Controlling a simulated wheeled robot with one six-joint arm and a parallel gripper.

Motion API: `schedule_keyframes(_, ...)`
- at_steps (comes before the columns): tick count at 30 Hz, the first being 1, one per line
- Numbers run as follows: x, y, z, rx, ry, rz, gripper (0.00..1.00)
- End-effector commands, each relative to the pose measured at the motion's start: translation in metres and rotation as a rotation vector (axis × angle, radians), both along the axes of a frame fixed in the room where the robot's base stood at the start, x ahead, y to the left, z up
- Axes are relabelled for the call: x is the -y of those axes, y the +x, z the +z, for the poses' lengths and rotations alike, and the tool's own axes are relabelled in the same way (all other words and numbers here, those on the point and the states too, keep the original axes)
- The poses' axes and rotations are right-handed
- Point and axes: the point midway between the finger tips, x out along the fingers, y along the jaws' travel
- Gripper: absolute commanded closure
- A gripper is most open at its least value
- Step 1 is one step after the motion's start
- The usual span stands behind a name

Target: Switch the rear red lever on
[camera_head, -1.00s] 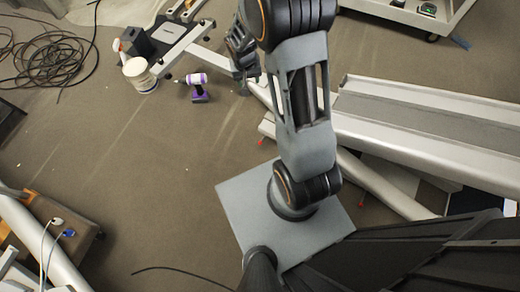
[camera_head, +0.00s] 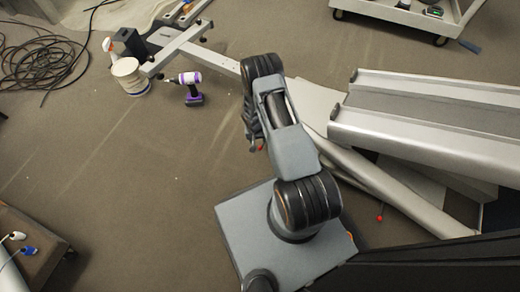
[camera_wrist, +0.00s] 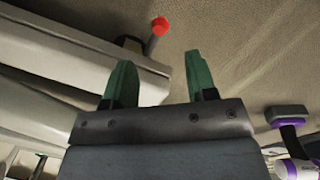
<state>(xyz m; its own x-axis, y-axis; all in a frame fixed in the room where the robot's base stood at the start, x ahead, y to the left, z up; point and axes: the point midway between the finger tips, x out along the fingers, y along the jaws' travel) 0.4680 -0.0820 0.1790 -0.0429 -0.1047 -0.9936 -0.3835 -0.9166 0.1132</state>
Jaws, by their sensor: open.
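A red knob (camera_wrist: 160,25) on a short stem stands at the edge of a pale frame part in the wrist view, ahead of my fingertips. A red lever tip (camera_head: 260,147) shows just below my wrist in the head view. Another red lever (camera_head: 380,218) sticks out from under the silver beam farther right. I cannot tell for sure which one is the knob in the wrist view. My gripper (camera_wrist: 161,72) is open, its two green fingers apart and empty. The knob lies beyond the fingers, apart from them. In the head view my arm mostly hides the gripper.
The elliptical's silver rails (camera_head: 430,120) fill the right side. A purple-and-white drill (camera_head: 188,88) and a white bucket (camera_head: 130,76) stand at the upper left, near coiled cable (camera_head: 45,60). A wheeled cart (camera_head: 400,12) stands at the back.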

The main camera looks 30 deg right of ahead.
Motion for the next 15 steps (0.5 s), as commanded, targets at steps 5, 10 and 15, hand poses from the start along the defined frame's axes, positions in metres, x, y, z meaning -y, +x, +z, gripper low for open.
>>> schedule_keyframes(5, 0.004, -0.002, -0.04, -0.002, 0.001, -0.001, 0.48)
schedule_keyframes(10, 0.006, -0.003, -0.065, -0.002, 0.0, 0.0, 0.48)
schedule_keyframes(15, 0.008, -0.004, -0.08, -0.001, -0.001, 0.0, 0.48)
